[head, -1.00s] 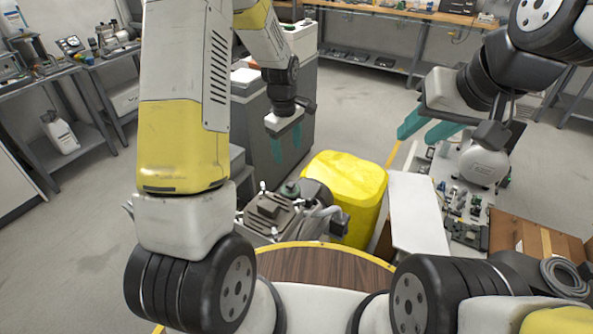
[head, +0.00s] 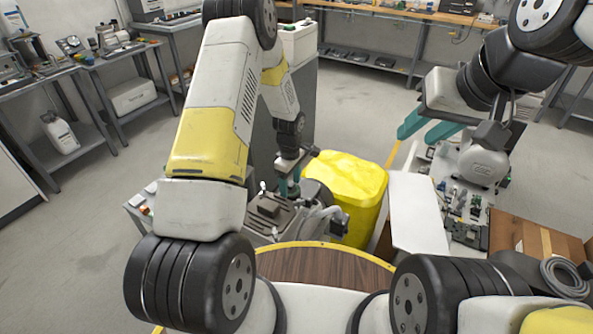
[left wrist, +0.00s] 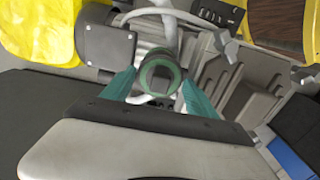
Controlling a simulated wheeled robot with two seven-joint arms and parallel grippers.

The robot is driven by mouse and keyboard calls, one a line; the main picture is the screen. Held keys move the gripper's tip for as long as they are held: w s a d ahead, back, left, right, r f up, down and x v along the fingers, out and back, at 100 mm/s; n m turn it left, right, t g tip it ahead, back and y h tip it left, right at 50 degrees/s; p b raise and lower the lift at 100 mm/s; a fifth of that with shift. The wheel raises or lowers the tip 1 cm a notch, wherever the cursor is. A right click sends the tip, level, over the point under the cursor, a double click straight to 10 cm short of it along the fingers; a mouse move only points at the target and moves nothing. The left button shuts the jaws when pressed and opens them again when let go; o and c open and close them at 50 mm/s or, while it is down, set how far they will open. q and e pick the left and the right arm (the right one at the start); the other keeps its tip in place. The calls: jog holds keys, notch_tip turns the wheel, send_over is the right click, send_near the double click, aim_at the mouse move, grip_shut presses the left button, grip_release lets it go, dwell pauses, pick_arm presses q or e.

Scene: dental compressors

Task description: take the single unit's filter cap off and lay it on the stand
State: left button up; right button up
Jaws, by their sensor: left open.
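In the left wrist view a round dark cap with a green ring (left wrist: 161,70), which looks like the filter cap, sits on the compressor unit. My left gripper (left wrist: 158,84) is open, with one teal finger on each side of the cap; I cannot tell whether they touch it. In the head view my left gripper (head: 288,186) is low at the back of the single compressor unit (head: 268,212), and the cap is mostly hidden there. My right gripper (head: 428,127) is open and empty at the right. A pale flat top (head: 418,215), possibly the stand, is right of the unit.
A yellow covered bin (head: 350,190) stands close to the right of the unit. A round wooden top (head: 325,264) is in front. Another compressor (head: 484,160) and small parts stand further right, near a cardboard box (head: 520,236). Open floor lies at the left.

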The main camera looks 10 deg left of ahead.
pick_arm(q)
jog(key=shift+f, duration=0.1)
jog(key=shift+c, duration=0.2)
jog(key=c, duration=1)
